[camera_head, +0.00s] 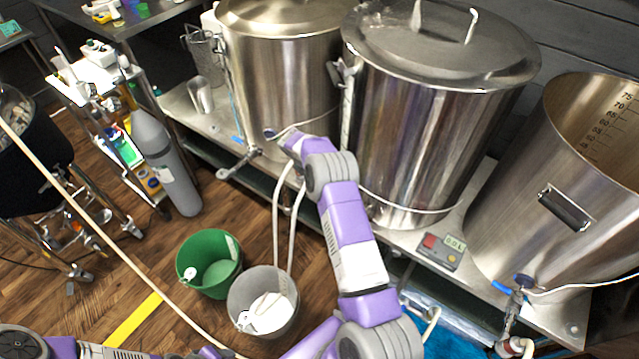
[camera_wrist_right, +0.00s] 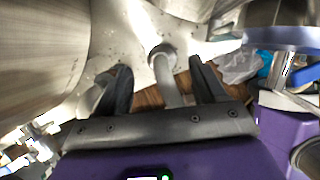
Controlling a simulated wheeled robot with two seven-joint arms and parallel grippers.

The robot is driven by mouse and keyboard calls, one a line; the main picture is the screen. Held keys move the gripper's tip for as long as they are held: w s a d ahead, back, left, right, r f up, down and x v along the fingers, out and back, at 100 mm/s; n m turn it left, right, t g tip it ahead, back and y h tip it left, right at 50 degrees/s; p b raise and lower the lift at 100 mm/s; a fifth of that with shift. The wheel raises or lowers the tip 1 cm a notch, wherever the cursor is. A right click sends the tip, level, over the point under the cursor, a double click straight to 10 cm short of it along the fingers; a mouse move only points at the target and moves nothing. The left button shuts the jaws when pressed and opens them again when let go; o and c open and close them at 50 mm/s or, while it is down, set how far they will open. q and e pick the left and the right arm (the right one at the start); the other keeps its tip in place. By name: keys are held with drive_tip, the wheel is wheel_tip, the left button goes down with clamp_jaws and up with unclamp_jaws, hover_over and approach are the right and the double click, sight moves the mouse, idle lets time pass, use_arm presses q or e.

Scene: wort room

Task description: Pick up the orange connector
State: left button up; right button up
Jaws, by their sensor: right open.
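I cannot make out an orange connector in either view. My right arm reaches up to the front of the left steel kettle (camera_head: 285,85) in the head view. Its gripper is mostly hidden there, near a metal valve fitting (camera_head: 240,162). In the right wrist view my right gripper (camera_wrist_right: 159,67) is open, with its two dark fingers apart. A pale grey pipe-like piece (camera_wrist_right: 169,90) with a round end shows between the fingers. I cannot tell whether they touch it. My left gripper is not in view.
A lidded kettle (camera_head: 420,140) and an open kettle (camera_head: 515,190) stand to the right on a steel bench. A green bucket (camera_head: 222,285) and a grey bucket (camera_head: 285,325) stand on the wood floor. A grey gas cylinder (camera_head: 170,170) stands left, beside a cluttered cart.

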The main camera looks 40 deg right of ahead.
drive_tip(key=b+x, duration=0.2)
drive_tip(key=x, duration=0.3)
drive_tip(key=shift+s, duration=0.1)
drive_tip(key=shift+r, duration=0.1)
drive_tip(key=c, duration=1.2)
